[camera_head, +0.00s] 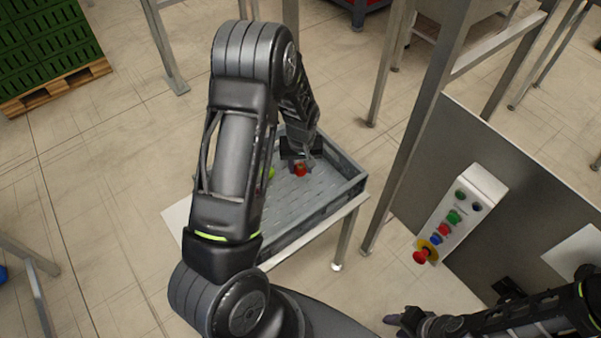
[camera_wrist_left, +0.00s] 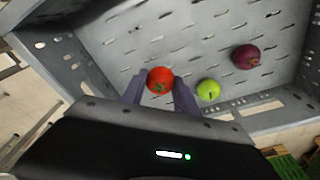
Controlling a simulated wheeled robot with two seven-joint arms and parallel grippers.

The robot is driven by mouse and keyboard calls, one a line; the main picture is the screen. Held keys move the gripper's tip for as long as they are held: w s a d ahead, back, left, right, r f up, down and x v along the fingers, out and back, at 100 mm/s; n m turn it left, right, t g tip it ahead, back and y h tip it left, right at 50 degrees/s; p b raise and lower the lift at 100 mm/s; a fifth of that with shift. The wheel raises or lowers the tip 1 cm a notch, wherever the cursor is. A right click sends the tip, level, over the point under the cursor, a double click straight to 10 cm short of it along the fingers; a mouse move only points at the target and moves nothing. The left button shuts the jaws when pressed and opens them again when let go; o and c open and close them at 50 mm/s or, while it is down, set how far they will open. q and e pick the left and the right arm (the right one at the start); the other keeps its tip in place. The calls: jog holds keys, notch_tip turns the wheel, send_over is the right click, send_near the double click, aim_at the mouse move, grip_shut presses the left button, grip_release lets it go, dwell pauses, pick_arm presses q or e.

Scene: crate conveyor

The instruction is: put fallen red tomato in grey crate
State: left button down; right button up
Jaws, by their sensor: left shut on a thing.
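The red tomato (camera_head: 301,170) is between the fingers of my left gripper (camera_head: 298,165), inside the outline of the grey crate (camera_head: 335,196). In the left wrist view the tomato (camera_wrist_left: 160,80) sits between the two fingertips of my left gripper (camera_wrist_left: 160,88), which is shut on it. The perforated crate floor (camera_wrist_left: 180,35) is below it; I cannot tell whether the tomato touches the floor. My right gripper (camera_head: 402,320) shows only in part at the bottom right of the head view, and its jaws are not clear.
A green apple (camera_wrist_left: 209,90) and a dark purple onion-like item (camera_wrist_left: 246,57) lie in the crate. The crate stands on a table (camera_head: 340,215). A control box (camera_head: 461,212) with a red button is on the panel at right. Green crates (camera_head: 45,45) stand on a pallet.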

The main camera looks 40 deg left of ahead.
aim_at(301, 174)
pick_arm(q)
jog(key=shift+f, duration=1.8)
jog(key=shift+f, duration=0.1)
jog(key=c, duration=0.9)
grip_release()
jog(key=r, duration=0.8)
jog(key=s+d+r, duration=0.1)
jog(key=r, duration=0.3)
jog(key=shift+s+r, duration=0.1)
